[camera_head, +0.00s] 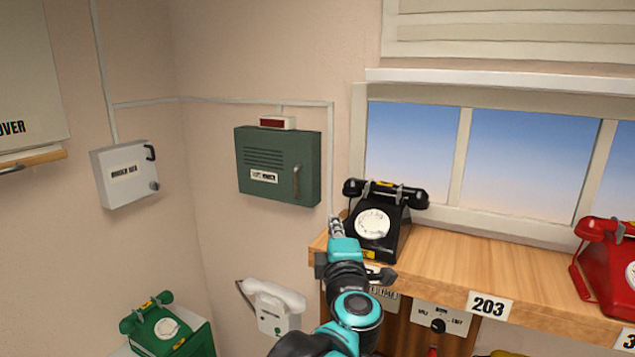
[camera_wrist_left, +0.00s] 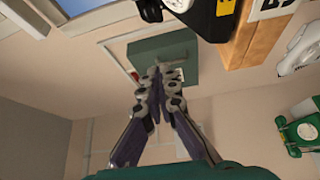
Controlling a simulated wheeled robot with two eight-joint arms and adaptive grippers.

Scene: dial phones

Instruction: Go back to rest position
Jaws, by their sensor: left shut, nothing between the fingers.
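My left gripper (camera_head: 336,228) is at the left end of the wooden shelf, beside the black dial phone (camera_head: 372,222). In the left wrist view the gripper (camera_wrist_left: 157,72) has its fingertips together, with nothing between them. The black phone stands on the shelf with its handset on its cradle. Behind the fingers in the wrist view is the green wall box (camera_wrist_left: 182,48), which hangs on the wall in the head view (camera_head: 270,180). My right gripper does not show in either view.
The wooden shelf (camera_head: 440,262) runs right under the window, with a red phone (camera_head: 606,262) at its right. A white wall phone (camera_head: 272,305) hangs below left of the shelf end. A green phone (camera_head: 165,330) sits at the lower left. A grey box (camera_head: 125,185) is on the left wall.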

